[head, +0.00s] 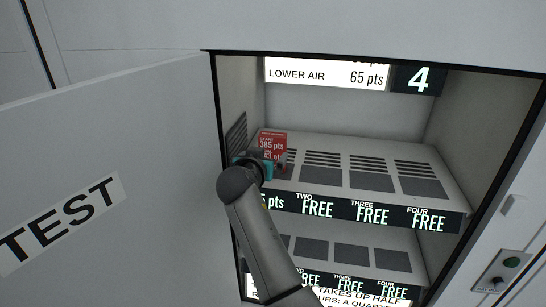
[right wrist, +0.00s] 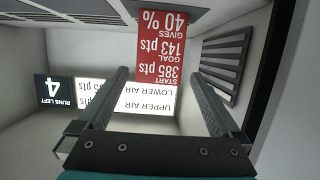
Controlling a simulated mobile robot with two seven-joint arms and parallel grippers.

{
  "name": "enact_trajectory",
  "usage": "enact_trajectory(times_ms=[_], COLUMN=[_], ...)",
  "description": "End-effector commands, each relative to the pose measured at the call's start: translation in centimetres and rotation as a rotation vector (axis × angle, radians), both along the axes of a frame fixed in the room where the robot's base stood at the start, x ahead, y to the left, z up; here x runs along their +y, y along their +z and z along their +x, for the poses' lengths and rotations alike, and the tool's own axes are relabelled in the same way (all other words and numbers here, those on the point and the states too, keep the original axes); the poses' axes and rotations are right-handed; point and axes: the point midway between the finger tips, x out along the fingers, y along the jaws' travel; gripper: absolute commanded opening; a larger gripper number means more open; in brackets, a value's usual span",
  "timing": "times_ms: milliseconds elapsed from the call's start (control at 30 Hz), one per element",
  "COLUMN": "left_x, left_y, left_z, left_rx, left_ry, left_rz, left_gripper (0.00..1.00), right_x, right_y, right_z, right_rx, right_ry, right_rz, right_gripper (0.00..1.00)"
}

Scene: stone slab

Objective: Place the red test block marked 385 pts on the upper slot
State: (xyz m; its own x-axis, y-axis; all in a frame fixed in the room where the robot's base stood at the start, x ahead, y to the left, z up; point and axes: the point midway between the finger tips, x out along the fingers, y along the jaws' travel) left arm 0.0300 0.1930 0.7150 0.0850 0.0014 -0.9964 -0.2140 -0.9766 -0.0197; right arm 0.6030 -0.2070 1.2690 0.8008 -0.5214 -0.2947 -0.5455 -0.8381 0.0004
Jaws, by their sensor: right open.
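The red test block (head: 272,142), with white text reading 385 pts, stands upright on the leftmost slot of the upper shelf (head: 330,149) inside the open cabinet. In the right wrist view the block (right wrist: 162,48) appears upside down, its START 385 pts, GOAL 143 pts and GIVES 40 % lettering facing me. My right gripper (head: 262,161) is in front of the block and covers its lower part in the head view. Its fingers (right wrist: 158,78) are open, one on each side of the block, with visible gaps. My left gripper is not in view.
The upper shelf label (head: 365,213) reads FREE for slots two, three and four. A lower shelf (head: 345,254) lies below. The open door marked TEST (head: 130,150) stands at left. A slatted vent (right wrist: 225,62) lines the side wall close by the block.

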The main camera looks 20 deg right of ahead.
Motion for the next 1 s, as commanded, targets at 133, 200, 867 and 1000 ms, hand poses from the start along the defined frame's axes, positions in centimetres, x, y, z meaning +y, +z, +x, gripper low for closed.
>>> enact_trajectory(times_ms=[133, 200, 867, 1000], left_x=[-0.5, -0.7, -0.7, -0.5], left_y=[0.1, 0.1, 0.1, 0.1], left_z=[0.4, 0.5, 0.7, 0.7], left_rx=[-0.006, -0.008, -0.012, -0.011], left_ry=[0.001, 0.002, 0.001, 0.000], left_rz=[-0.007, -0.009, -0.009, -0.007], left_gripper=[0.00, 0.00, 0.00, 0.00], right_x=[-0.1, -0.1, 5.6, 7.0], right_y=[0.1, 0.1, -6.6, -13.8], right_z=[0.0, 0.0, -5.9, -8.1], right_rx=[0.000, 0.000, -0.040, 0.073], right_ry=[0.001, 0.001, 0.456, 0.547], right_rz=[0.000, 0.000, -0.059, -0.051], right_gripper=[1.00, 1.00, 1.00, 1.00])
